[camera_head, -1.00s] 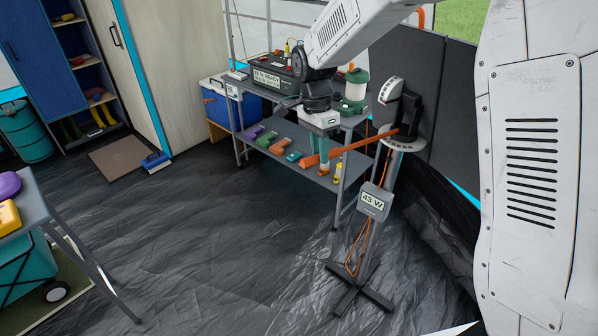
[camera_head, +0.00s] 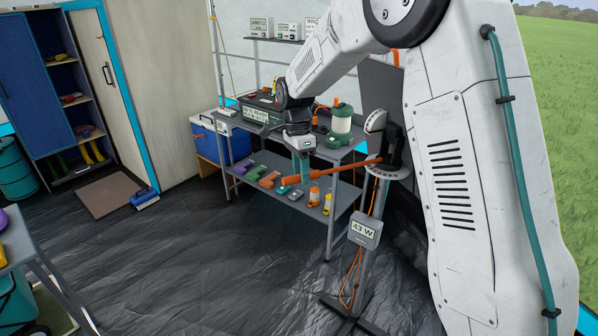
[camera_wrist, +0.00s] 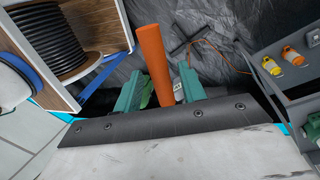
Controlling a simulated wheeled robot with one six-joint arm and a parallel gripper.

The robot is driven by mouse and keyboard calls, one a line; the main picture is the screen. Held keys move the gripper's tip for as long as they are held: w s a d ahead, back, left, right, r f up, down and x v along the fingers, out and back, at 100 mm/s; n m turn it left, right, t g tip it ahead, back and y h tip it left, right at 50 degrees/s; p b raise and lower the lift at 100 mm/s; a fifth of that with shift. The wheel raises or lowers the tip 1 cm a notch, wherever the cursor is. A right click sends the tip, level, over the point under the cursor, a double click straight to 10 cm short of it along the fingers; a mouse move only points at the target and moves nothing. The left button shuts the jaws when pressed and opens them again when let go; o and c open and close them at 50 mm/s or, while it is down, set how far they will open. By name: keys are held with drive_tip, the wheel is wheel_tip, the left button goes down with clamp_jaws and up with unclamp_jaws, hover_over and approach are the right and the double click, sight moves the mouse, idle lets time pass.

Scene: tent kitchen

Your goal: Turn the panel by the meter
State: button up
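The dark panel (camera_head: 394,146) stands on a post with a round pale dial plate (camera_head: 388,171) below it. A long orange bar (camera_head: 345,175) sticks out from it to the left. The grey meter box (camera_head: 365,230) on the post reads 43 W. My gripper (camera_head: 303,180) is at the bar's outer part, pointing down. In the wrist view, the orange bar (camera_wrist: 152,60) runs between the two teal fingers of my gripper (camera_wrist: 160,90). A gap shows beside the bar at the right finger, so the fingers look open. Exact contact is hidden.
A cable reel (camera_wrist: 65,45) shows in the wrist view. The dark floor (camera_head: 200,250) in front is clear.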

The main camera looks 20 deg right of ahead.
drive_tip(key=shift+a, duration=0.1)
wheel_tip(320, 180, up, 8)
drive_tip(key=w, duration=0.1)
drive_tip(key=shift+w+f, duration=0.15)
drive_tip(key=shift+w, duration=0.1)
idle(0.6)
drive_tip(key=s+d+r+n+t, duration=0.1)
drive_tip(key=s+n, duration=0.7)
drive_tip(key=s, duration=1.1)
drive_tip(key=s+d+r+n+t, duration=0.2)
drive_tip(key=s+n, duration=0.7)
drive_tip(key=s, duration=1.1)
drive_tip(key=shift+s+d+r+t, duration=0.25)
drive_tip(key=shift+d+r, duration=0.35)
drive_tip(key=shift+r, duration=0.35)
